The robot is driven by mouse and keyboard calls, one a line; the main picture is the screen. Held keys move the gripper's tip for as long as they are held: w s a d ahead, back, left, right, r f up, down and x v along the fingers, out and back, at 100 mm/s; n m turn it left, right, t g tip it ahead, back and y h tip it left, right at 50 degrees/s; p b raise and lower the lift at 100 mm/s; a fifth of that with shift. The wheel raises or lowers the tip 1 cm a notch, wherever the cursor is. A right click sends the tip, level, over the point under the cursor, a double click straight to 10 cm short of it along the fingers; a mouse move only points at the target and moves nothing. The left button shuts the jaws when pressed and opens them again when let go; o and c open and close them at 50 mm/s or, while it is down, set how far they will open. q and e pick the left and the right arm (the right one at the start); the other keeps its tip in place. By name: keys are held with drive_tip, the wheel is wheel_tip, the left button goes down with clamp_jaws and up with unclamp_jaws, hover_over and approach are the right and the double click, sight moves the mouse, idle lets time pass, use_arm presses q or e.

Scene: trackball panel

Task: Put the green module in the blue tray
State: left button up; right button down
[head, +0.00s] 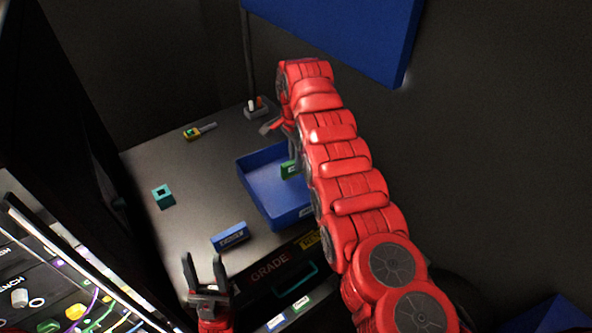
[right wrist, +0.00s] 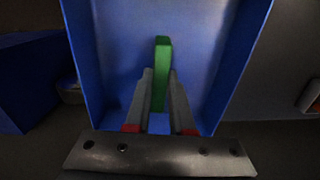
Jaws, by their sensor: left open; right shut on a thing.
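The green module (head: 289,169) shows in the head view over the blue tray (head: 262,203), partly hidden by my right arm. In the right wrist view the green module (right wrist: 162,60) stands between the fingers of my right gripper (right wrist: 159,85), which is shut on it. The blue tray (right wrist: 97,75) fills the background there, with its walls on both sides. I cannot tell whether the module touches the tray floor. My left gripper (head: 206,275) is open and empty, in front of the table's near edge.
On the grey table (head: 190,215) are a blue module (head: 230,236), a teal block (head: 163,197) and a yellow-green tool (head: 199,131). A small holder (head: 256,108) stands at the back. A dark panel with cables (head: 60,290) is at the lower left.

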drive_tip(key=shift+d+f+p, duration=0.1)
drive_tip(key=shift+f+p, duration=0.4)
drive_tip(key=shift+f, duration=0.15)
wheel_tip(320, 180, down, 2)
drive_tip(key=shift+f+p, duration=0.15)
drive_tip(key=shift+p, duration=0.45)
drive_tip(key=shift+f, duration=0.45)
drive_tip(key=c, duration=0.8)
unclamp_jaws()
drive_tip(key=shift+r, duration=0.25)
wheel_tip(320, 180, up, 7)
drive_tip(key=b, duration=0.3)
drive_tip(key=shift+w, duration=0.1)
wheel_tip(320, 180, up, 4)
drive_tip(key=p, duration=0.4)
drive_tip(key=shift+r+p, duration=0.4)
drive_tip(key=shift+r, duration=0.15)
drive_tip(key=shift+f, duration=0.1)
